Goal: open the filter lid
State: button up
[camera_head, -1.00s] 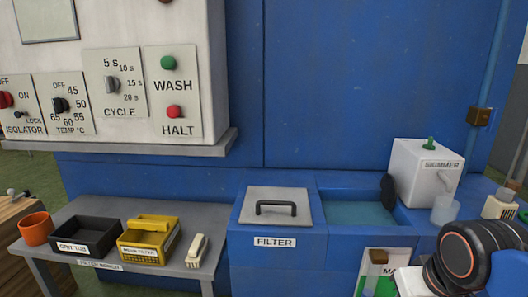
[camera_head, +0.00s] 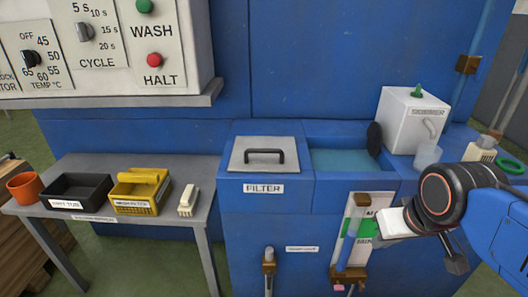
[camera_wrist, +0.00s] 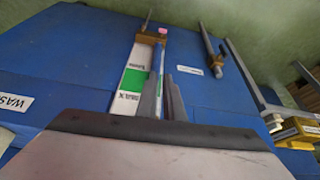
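The filter lid (camera_head: 239,151) is a flat grey plate with a dark bar handle (camera_head: 265,156). It lies flat and closed on the blue housing, above the FILTER label (camera_head: 263,189). The lid cannot be made out in the wrist view.
A green and white gauge (camera_head: 353,230) with brass fittings is on the tank front. An open water basin (camera_head: 345,160) and a skimmer box (camera_head: 408,118) are right of the lid. A bench (camera_head: 120,225) at left holds a black tub, a yellow basket and a brush.

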jog(key=o, duration=0.4)
jog(key=shift+w+a+r, duration=0.1)
jog(key=shift+w+r, duration=0.1)
jog(key=shift+r, duration=0.1)
notch_tip(320, 180, up, 28)
jog(key=n+g, duration=0.3)
jog(key=n, duration=1.4)
send_over(264, 150)
jog(key=s, duration=0.4)
jog(key=w+f, duration=0.1)
jog(key=f, duration=0.4)
jog(key=w+f, duration=0.1)
jog(key=f, duration=0.5)
jog(key=w+f, duration=0.1)
jog(key=f, duration=0.5)
jog(key=shift+w, duration=0.4)
grip_shut()
jog(key=shift+r, duration=0.15)
